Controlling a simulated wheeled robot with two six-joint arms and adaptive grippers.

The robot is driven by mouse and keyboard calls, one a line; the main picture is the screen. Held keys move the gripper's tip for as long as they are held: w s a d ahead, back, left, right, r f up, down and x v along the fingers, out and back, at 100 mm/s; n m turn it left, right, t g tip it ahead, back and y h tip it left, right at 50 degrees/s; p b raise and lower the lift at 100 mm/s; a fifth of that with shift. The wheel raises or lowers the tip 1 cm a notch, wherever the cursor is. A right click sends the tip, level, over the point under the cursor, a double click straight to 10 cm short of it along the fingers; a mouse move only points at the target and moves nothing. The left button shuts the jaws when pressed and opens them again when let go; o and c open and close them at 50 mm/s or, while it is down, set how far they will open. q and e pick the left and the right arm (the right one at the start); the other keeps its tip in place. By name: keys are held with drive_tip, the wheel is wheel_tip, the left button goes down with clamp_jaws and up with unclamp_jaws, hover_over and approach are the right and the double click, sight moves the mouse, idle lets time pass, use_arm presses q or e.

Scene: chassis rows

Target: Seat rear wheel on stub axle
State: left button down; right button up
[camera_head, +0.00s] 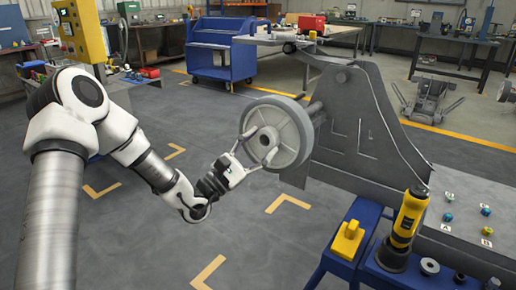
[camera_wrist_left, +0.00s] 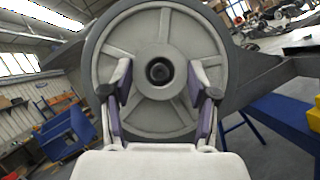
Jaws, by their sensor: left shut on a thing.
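The rear wheel (camera_head: 293,121) is a grey spoked disc with a darker rim, upright at the left side of the grey chassis (camera_head: 350,125). My left gripper (camera_head: 260,148) is shut on it, with fingers on either side of the hub. In the left wrist view the wheel (camera_wrist_left: 160,28) fills the middle, and the gripper's fingers (camera_wrist_left: 160,90) lie left and right of the hub's dark centre hole. The stub axle (camera_head: 316,108) shows only in part behind the wheel, at the chassis side. I cannot tell how far the wheel is on it. My right gripper is not in view.
A yellow and black power tool (camera_head: 408,218) and a yellow block (camera_head: 348,240) stand on the blue stand in front of the chassis. A grey panel with small coloured parts (camera_head: 470,215) is at the right. The floor left of the wheel is free.

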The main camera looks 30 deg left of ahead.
sight(265, 142)
use_arm(q)
drive_tip(key=shift+w+d+r+b, duration=0.15)
drive_tip(key=shift+w+b, duration=1.15)
drive_tip(key=shift+w, duration=0.9)
drive_tip(key=c, duration=0.7)
unclamp_jaws()
drive_tip(key=o, duration=0.5)
drive_tip(key=shift+c, duration=0.2)
drive_tip(key=v, duration=1.2)
drive_tip(key=shift+w, duration=0.1)
